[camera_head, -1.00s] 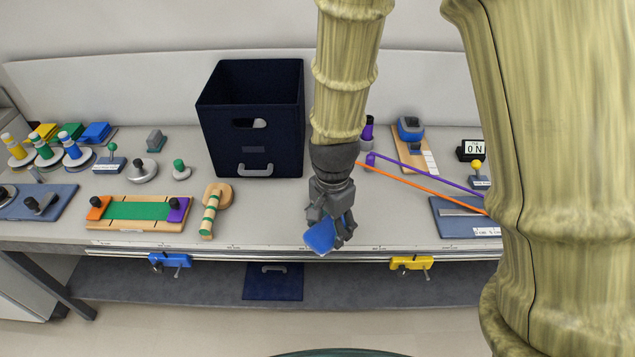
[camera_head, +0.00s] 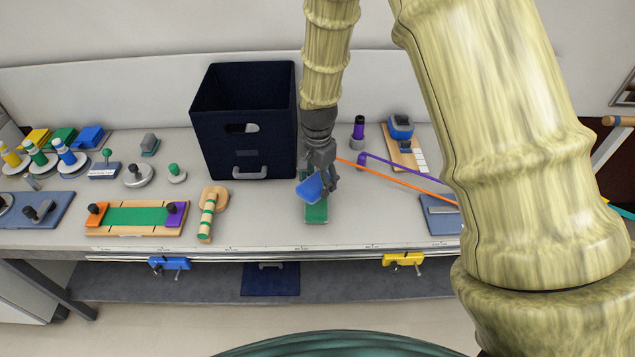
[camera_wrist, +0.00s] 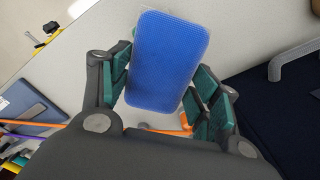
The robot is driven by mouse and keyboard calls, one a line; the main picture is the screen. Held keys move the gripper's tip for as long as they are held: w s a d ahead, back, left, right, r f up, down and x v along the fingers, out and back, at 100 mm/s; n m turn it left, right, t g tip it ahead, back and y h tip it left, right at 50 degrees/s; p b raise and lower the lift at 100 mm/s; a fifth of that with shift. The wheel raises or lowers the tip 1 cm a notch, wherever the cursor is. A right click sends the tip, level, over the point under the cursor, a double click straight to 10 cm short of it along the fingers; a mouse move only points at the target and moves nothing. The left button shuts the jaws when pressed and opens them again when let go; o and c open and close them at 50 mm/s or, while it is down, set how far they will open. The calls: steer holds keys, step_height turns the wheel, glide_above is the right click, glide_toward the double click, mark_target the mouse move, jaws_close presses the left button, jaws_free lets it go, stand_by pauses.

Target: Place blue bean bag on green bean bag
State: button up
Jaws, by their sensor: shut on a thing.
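My gripper (camera_head: 325,188) is shut on a blue bean bag (camera_head: 309,188), which it holds tilted above the front middle of the table. In the wrist view the blue bean bag (camera_wrist: 168,62) sits between the two green-padded fingers of my gripper (camera_wrist: 164,88). A flat green piece (camera_head: 316,213), which looks like the green bean bag, lies on the table just below the held bag. Its far part is partly hidden by my gripper and the blue bag.
A dark blue bin (camera_head: 243,125) stands behind and left of my gripper. A wooden handle piece (camera_head: 210,212) lies to the left. Orange (camera_head: 400,178) and purple bands stretch to the right. Yellow, green and blue flat pieces (camera_head: 88,136) lie at the back left.

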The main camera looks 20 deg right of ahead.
mark_target(318, 180)
steer(key=shift+w+d, duration=0.1)
steer(key=shift+w, duration=0.2)
steer(key=shift+s+f+p, duration=0.1)
steer(key=shift+f+p, duration=0.25)
steer(key=shift+f, duration=0.1)
step_height(318, 180, down, 2)
steer(key=shift+f+p, duration=0.2)
steer(key=shift+p, duration=0.35)
steer(key=shift+f, duration=0.1)
steer(key=shift+f, duration=0.35)
steer(key=shift+f, duration=0.25)
steer(key=o, duration=1.2)
steer(key=shift+c, duration=0.2)
